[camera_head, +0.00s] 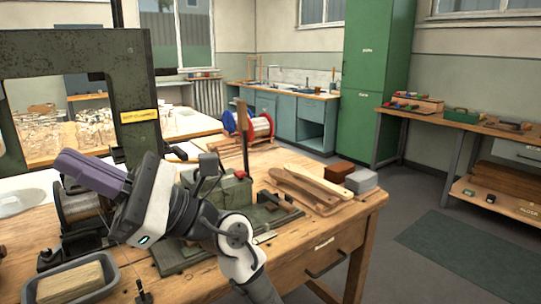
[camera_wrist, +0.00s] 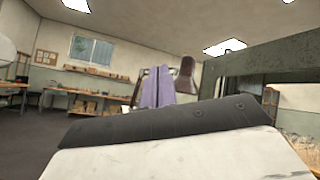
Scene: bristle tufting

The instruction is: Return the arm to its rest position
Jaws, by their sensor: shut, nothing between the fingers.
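My gripper (camera_head: 66,164) is raised over the left part of the wooden workbench (camera_head: 345,222), with its purple fingers pointing to the upper left. In the wrist view the purple fingers (camera_wrist: 157,88) stand upright side by side, shut, with nothing seen between them. My white and dark arm reaches up from the front of the bench to the gripper and hides part of the bench fixture behind it. The wrist view looks up across the room towards the ceiling, and no bench object is near the fingertips there.
A dark green machine frame (camera_head: 137,85) stands close behind the gripper. A grey tray (camera_head: 108,268) holding a wooden block lies at the bench's front left. Wooden paddles (camera_head: 310,184), a brown block (camera_head: 339,171) and a grey block (camera_head: 361,180) lie at the right. A spool (camera_head: 261,127) stands behind.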

